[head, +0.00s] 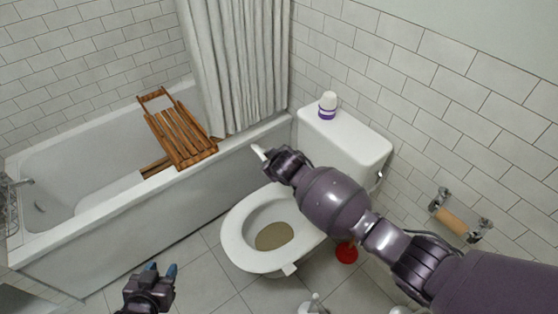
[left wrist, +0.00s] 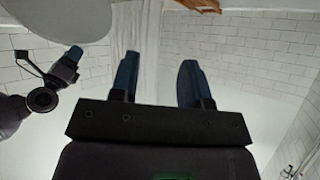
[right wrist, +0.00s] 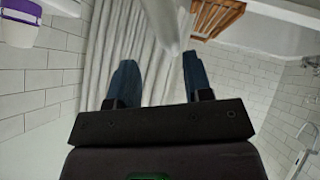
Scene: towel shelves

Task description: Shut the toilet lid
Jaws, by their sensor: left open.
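The toilet (head: 235,237) stands mid-picture in the head view, its seat down and its bowl uncovered. The lid is raised and mostly hidden behind my right arm; a white edge that looks like it (head: 259,152) shows beside my right gripper (head: 275,160). In the right wrist view a white curved edge, likely the lid (right wrist: 162,25), lies between the open fingers (right wrist: 160,80); I cannot tell if they touch it. My left gripper (head: 162,270) is open and empty, low in front and left of the bowl. A pale rounded shape, probably the lid (left wrist: 55,20), shows in the left wrist view.
A bathtub (head: 140,222) with a wooden rack (head: 180,135) and a curtain (head: 240,60) is at the left. A white and purple container (head: 327,105) stands on the tank (head: 345,145). A paper holder (head: 455,218) is on the right wall. A red plunger (head: 347,253) stands by the toilet.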

